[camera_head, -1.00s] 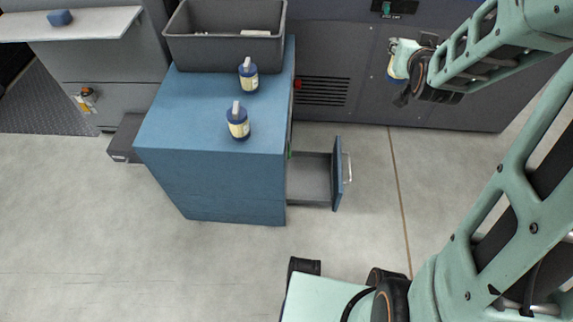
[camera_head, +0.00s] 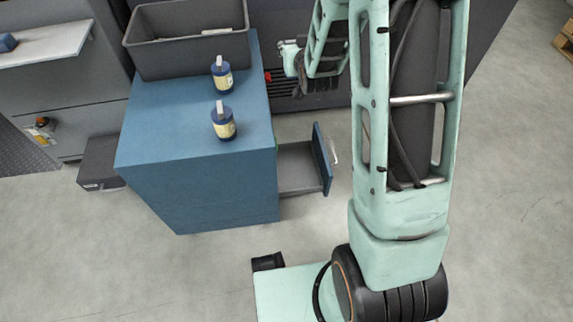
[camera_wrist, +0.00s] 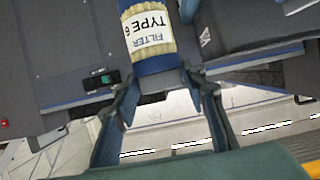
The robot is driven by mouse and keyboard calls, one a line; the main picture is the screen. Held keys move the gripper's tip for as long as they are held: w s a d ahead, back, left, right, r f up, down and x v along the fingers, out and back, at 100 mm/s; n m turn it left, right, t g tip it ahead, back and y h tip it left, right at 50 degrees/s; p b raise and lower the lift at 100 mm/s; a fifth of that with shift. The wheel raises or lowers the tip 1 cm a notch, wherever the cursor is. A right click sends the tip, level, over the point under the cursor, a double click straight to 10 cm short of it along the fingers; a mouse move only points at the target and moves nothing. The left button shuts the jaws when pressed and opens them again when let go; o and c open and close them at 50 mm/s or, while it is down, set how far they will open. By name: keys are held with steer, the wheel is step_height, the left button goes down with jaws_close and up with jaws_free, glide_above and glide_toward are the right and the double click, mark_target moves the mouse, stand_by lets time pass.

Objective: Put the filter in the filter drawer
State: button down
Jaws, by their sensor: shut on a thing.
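In the head view, my gripper (camera_head: 290,58) is small and partly hidden by my arm, beyond the blue cabinet's right side. The filter cannot be made out clearly there. An open drawer (camera_head: 300,172) sticks out from the cabinet's right side, with a blue front and a pale handle. Its visible grey inside looks empty. My gripper is farther back than the drawer and apart from it.
The blue cabinet (camera_head: 160,125) carries two blue bottles with cream labels, one nearer (camera_head: 223,125) and one farther (camera_head: 222,78), and a grey bin (camera_head: 190,50) at its back. A dark machine panel (camera_head: 285,20) stands behind. The floor around the drawer is clear.

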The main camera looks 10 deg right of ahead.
steer(key=s+f+b, duration=0.2)
steer(key=f+b, duration=0.2)
steer(key=f, duration=2)
steer(key=s+f+b, duration=0.2)
steer(key=f+b, duration=0.3)
steer(key=f, duration=1.9)
steer(key=shift+d+f, duration=0.25)
steer(key=shift+f, duration=0.15)
steer(key=shift+f, duration=0.2)
steer(key=c, duration=1.2)
jaws_free()
steer(key=shift+r, duration=0.2)
